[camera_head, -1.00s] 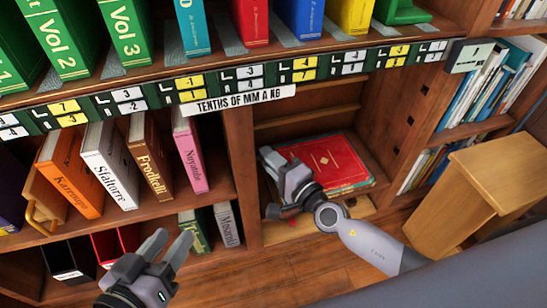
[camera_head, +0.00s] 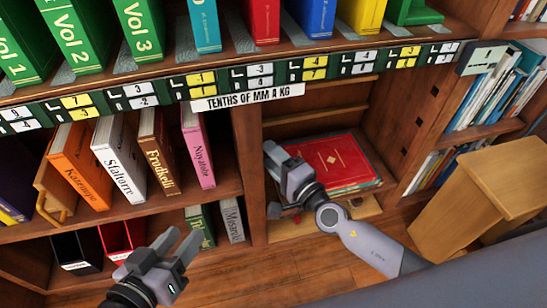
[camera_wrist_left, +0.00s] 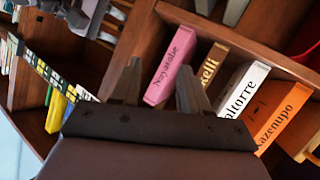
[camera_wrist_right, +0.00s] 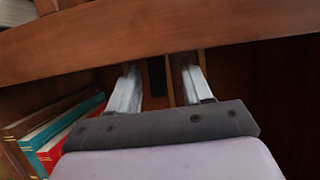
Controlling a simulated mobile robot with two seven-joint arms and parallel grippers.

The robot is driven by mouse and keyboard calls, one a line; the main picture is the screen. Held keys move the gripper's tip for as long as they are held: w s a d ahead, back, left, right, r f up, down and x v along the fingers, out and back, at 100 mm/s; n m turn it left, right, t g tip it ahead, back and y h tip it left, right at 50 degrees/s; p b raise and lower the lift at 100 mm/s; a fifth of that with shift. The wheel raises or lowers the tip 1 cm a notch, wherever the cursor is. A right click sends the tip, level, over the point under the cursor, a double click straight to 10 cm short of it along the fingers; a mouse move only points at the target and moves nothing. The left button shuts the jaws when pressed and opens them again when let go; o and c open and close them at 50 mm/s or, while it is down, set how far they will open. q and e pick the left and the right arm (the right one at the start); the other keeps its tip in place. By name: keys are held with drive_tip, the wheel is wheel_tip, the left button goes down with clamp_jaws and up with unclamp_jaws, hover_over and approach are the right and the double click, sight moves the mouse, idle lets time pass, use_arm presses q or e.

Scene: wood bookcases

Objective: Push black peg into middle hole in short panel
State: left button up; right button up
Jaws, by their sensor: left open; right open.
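Several square black holes (camera_head: 419,122) run in a line down the wooden side panel right of the open compartment. I cannot tell which panel is the short one, and I cannot make out a black peg. My right gripper (camera_head: 271,180) is open in front of the compartment, left of the red book. In the right wrist view, the open fingers (camera_wrist_right: 160,75) point at the shelf, with a narrow dark strip behind them. My left gripper (camera_head: 187,236) is open and empty below the upright books. In the left wrist view, its fingers (camera_wrist_left: 160,70) are apart, facing the pink book.
A red book (camera_head: 335,158) lies flat in the compartment. Orange, white, brown and pink books (camera_head: 198,150) stand to the left. A strip of number labels (camera_head: 315,66) runs along the shelf edge. A wooden box-like piece (camera_head: 480,190) stands at the right. Bare floor shows below.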

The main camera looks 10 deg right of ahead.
use_arm(q)
drive_tip(key=shift+s+a+y+p, duration=0.1)
drive_tip(key=shift+a+y+p, duration=0.3)
drive_tip(key=shift+p, duration=0.15)
use_arm(e)
drive_tip(key=v, duration=0.7)
use_arm(q)
drive_tip(key=shift+f, duration=0.1)
drive_tip(key=shift+s, duration=0.1)
use_arm(e)
drive_tip(key=shift+s, duration=0.15)
